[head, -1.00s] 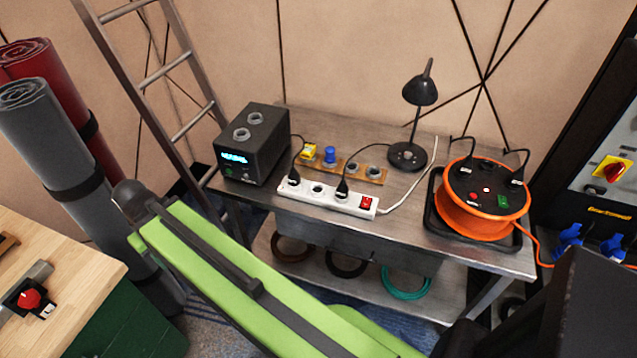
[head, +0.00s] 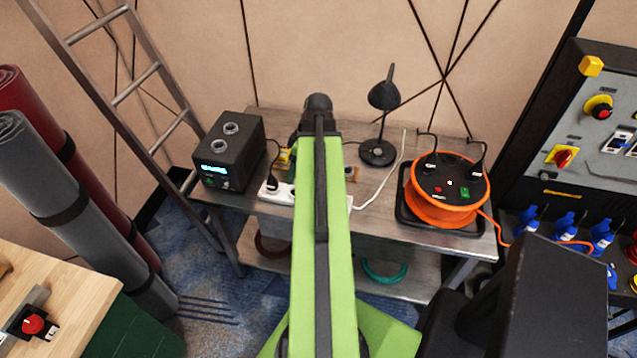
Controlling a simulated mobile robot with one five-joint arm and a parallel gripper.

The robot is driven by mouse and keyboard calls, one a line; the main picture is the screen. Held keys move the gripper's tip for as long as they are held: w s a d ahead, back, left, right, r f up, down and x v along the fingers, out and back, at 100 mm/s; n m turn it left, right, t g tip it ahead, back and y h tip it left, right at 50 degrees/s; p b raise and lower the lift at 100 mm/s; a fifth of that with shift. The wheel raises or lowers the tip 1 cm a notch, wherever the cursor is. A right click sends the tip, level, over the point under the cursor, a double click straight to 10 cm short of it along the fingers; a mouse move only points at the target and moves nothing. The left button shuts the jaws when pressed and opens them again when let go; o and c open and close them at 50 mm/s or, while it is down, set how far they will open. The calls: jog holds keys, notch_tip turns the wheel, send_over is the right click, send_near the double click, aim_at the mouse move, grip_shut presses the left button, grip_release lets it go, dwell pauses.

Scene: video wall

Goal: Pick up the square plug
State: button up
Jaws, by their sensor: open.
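A small yellow block-like piece (head: 284,159), which looks like the square plug, shows only in part on the metal table. It sits just behind the white power strip (head: 272,193), at the left edge of my raised green arm. My arm covers most of the wooden strip (head: 354,178) in that row and the blue piece seen there before. My arm reaches up the middle of the view, its dark end joint in front of the table's back edge. My gripper's jaws do not show; they are hidden beyond that joint or out of view.
A black power box (head: 228,150) stands left on the metal table (head: 387,216), a black lamp (head: 383,112) and an orange cable reel (head: 447,190) to the right. A ladder (head: 140,82) leans at left. A white cable (head: 385,178) crosses the tabletop. A control cabinet (head: 580,130) stands at right.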

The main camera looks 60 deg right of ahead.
jog(key=s+d+r+t+p, duration=0.1)
jog(key=s+d+r+p, duration=0.15)
jog(key=s+d, duration=0.8)
jog(key=shift+n+h, duration=0.3)
jog(key=shift+n, duration=0.1)
jog(key=b+x, duration=0.3)
jog(key=b, duration=0.1)
jog(key=a+b+x, duration=0.1)
jog(key=b+x, duration=0.3)
jog(key=s+a+b+x, duration=0.1)
jog(key=b+x, duration=0.3)
jog(key=shift+w+f, duration=0.1)
jog(key=shift+f, duration=0.1)
jog(key=shift+w, duration=0.1)
jog(key=b+x, duration=0.5)
jog(key=shift+w+a, duration=0.2)
jog(key=shift+r, duration=0.1)
grip_shut()
